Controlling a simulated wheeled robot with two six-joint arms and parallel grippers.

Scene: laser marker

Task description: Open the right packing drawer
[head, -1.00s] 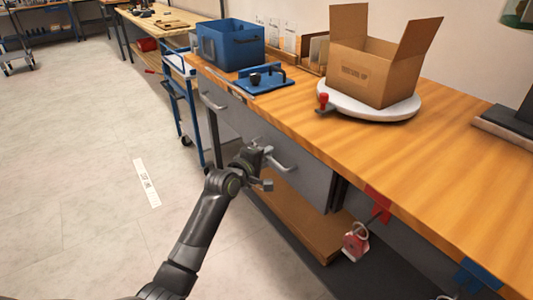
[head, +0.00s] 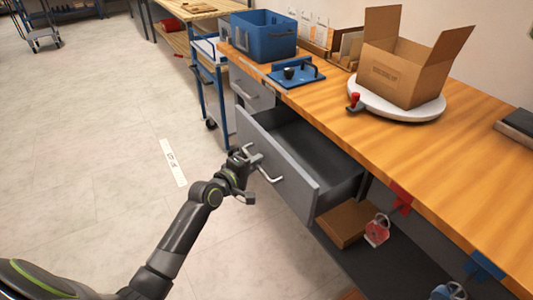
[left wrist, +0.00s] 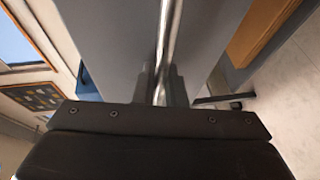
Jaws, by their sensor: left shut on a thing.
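The right packing drawer (head: 282,172) is a grey drawer under the wooden bench top, and it stands pulled out with its empty-looking inside showing. Its silver bar handle (head: 267,172) runs along the front face. My left gripper (head: 246,158) is at the left part of this handle and is shut on it. In the left wrist view the handle (left wrist: 169,40) passes between the two fingers (left wrist: 161,86), with the grey drawer front (left wrist: 110,40) behind. My right gripper is in neither view.
Another grey drawer (head: 252,89) to the left is closed. On the bench (head: 460,150) stand a blue bin (head: 263,42), a blue fixture (head: 296,73) and an open carton (head: 405,75) on a white turntable (head: 395,108). A blue cart (head: 211,95) stands left; the floor in front is clear.

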